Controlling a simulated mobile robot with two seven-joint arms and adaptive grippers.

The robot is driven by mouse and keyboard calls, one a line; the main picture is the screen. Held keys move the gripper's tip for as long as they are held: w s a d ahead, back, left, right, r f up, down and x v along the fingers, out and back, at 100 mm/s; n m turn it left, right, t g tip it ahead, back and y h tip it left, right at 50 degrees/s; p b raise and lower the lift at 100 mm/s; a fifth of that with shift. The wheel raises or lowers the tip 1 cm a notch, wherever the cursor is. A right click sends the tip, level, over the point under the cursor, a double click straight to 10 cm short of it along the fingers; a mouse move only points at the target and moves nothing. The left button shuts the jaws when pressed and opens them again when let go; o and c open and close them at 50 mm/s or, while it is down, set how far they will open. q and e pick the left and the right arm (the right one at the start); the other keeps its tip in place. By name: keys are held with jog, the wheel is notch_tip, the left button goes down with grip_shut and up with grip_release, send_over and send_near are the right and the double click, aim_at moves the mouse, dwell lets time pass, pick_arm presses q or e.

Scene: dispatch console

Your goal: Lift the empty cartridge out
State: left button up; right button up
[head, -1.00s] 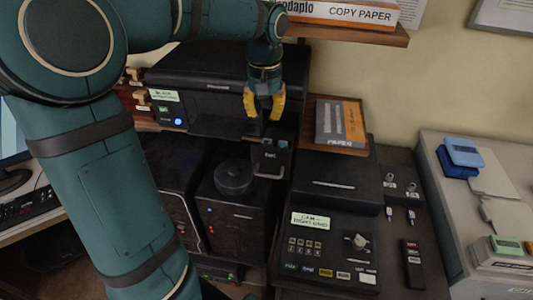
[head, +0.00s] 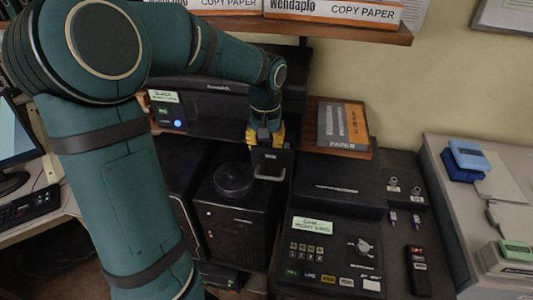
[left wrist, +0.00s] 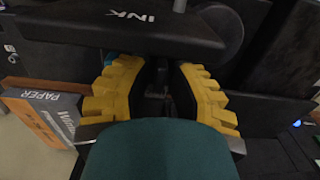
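My left gripper (head: 265,136) reaches down into the black ink unit, its two yellow fingers just behind a black panel marked INK (head: 270,158). In the left wrist view the INK panel (left wrist: 90,27) crosses the top, beyond the fingertips. The fingers (left wrist: 158,72) stand apart there, with a narrow dark gap between them. Dark parts show in that gap, but I cannot tell whether one of them is the empty cartridge. The cartridge is not clearly visible in either view. My right gripper is not in view.
A black printer (head: 230,105) stands behind the ink unit. A shelf with copy paper boxes (head: 330,8) hangs above. A paper pack (head: 342,125) lies right of the gripper. A control panel (head: 325,262) and a round black knob-like lid (head: 233,178) are in front.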

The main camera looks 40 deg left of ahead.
pick_arm(q)
jog(key=shift+o, duration=0.3)
grip_shut()
